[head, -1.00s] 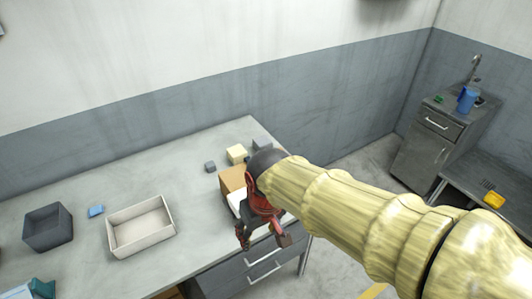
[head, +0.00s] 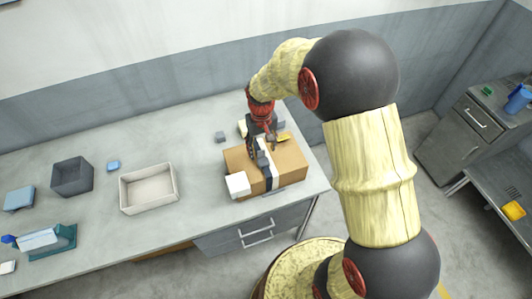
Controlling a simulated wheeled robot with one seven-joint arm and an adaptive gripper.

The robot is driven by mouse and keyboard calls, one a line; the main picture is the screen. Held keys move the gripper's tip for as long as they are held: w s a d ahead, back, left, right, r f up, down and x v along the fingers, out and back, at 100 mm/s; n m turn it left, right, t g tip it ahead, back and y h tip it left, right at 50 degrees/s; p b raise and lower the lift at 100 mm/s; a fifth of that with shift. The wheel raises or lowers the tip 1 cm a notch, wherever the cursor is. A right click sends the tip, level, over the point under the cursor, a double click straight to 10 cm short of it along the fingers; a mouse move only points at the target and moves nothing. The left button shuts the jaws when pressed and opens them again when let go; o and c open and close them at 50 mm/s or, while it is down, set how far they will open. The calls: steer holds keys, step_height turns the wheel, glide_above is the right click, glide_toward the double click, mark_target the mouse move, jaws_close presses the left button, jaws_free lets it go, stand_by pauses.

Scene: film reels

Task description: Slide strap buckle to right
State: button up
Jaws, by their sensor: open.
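A brown cardboard box (head: 288,166) lies on the right part of the grey table, with a dark strap (head: 267,180) and a white band across its top. A small grey piece on the strap, which looks like the buckle (head: 263,160), sits near the middle of the box top. My gripper (head: 262,150) is open and points down over the box, close to this piece. Whether its fingers touch the piece I cannot tell. The gripper and wrist hide the back part of the strap.
A white cube (head: 237,184) stands at the box's front left corner. A yellow piece (head: 283,136) shows behind the gripper. The table between box and tray is clear.

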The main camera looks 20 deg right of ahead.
mark_target(263, 159)
steer(key=shift+f, duration=3.2)
steer(key=shift+c, duration=1)
steer(key=c, duration=1.1)
steer(key=shift+d, duration=0.1)
jaws_close()
